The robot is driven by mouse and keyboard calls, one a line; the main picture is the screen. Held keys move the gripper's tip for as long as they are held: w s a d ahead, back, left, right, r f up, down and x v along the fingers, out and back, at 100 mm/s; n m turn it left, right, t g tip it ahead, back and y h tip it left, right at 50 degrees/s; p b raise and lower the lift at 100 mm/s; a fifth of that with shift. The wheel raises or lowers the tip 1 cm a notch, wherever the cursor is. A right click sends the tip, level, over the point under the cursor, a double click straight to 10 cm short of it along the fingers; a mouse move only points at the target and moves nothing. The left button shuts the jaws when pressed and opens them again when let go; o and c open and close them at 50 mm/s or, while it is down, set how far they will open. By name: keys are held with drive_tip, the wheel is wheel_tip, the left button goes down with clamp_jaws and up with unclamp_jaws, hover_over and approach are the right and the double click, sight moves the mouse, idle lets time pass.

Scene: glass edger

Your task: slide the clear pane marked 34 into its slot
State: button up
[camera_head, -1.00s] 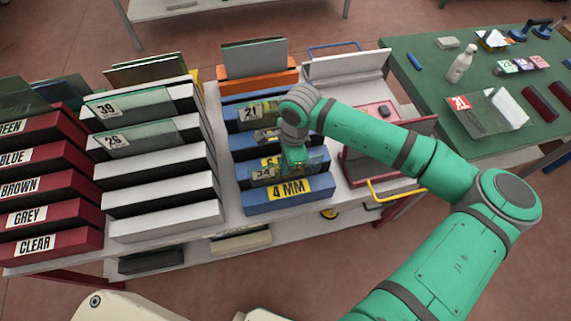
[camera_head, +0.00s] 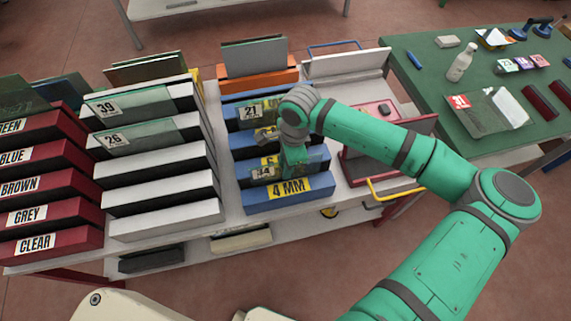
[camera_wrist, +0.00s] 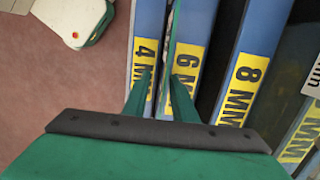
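The clear pane marked 34 (camera_head: 263,172) stands low in the blue rack, behind the 4 MM bar (camera_head: 289,189) and in front of the 6 MM bar. In the wrist view its thin edge (camera_wrist: 169,50) runs between the 4 MM bar (camera_wrist: 147,30) and the 6 MM bar (camera_wrist: 190,35). My gripper (camera_head: 294,172) is down at this slot and partly hides the pane. In the wrist view my gripper's fingers (camera_wrist: 161,80) stand apart on either side of the pane edge, with a gap showing. The pane's bottom edge is hidden.
A pane marked 21 (camera_head: 251,111) and others stand farther back in the blue rack. A white rack (camera_head: 165,218) with panes 39 and 26 is to the left, beside a red rack (camera_head: 60,240). A red-and-white stand with a yellow handle (camera_head: 393,187) is close on the right.

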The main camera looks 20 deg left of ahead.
wheel_tip(320, 180, up, 11)
drive_tip(key=d, duration=0.1)
drive_tip(key=shift+w+f, duration=0.15)
drive_tip(key=shift+w, duration=0.15)
idle(0.6)
